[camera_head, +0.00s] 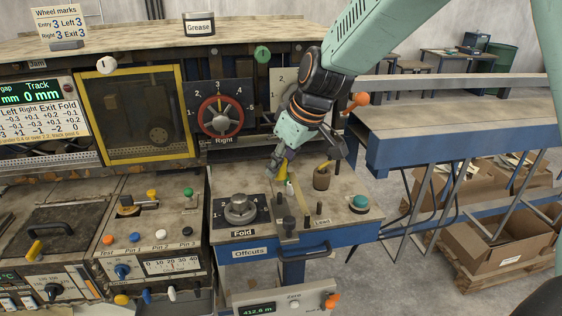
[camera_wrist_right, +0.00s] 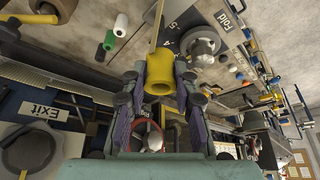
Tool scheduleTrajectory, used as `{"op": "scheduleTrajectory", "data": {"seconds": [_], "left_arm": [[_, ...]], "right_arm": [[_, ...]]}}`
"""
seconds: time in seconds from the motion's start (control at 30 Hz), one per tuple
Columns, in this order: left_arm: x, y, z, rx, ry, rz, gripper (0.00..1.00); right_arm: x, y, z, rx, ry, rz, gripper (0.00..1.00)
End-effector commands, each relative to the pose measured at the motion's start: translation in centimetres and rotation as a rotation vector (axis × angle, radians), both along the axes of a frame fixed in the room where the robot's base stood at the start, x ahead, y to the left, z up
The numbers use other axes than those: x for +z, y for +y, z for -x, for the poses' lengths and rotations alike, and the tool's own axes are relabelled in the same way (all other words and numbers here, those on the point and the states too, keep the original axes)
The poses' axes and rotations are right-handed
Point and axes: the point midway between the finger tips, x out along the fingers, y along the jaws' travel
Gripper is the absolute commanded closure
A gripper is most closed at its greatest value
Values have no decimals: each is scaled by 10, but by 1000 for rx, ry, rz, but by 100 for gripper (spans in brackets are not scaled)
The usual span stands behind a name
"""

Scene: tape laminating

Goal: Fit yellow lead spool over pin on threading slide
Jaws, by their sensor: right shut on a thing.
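My right gripper (camera_head: 282,166) reaches down over the right part of the bench and is shut on the yellow lead spool (camera_head: 283,173). In the right wrist view the yellow spool (camera_wrist_right: 158,76) sits between the two fingertips, its open bore showing. The spool appears to be above the bench top, beside a narrow beige strip (camera_head: 300,200) and short dark posts. The strip also shows beyond the spool in the wrist view (camera_wrist_right: 157,28). I cannot tell which post is the slide's pin; the spool is not visibly around one. My left gripper is not in view.
The Fold knob (camera_head: 239,209) stands left of the gripper. A green cylinder (camera_wrist_right: 110,40) and a white one (camera_wrist_right: 122,22) lie near the spool in the wrist view. The red-ringed dial (camera_head: 220,116) is behind.

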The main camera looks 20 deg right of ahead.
Motion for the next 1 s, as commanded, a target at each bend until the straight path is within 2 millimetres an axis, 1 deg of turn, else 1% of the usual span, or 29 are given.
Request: {"op": "scheduleTrajectory", "data": {"seconds": [0.03, 0.1, 1.0], "left_arm": [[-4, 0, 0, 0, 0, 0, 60], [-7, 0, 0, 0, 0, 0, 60], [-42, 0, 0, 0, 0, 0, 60]], "right_arm": [[-5, 0, 0, 0, 0, 0, 89], [-8, 0, 0, 0, 1, 0, 89], [-46, 0, 0, 0, 1, 0, 89]]}}
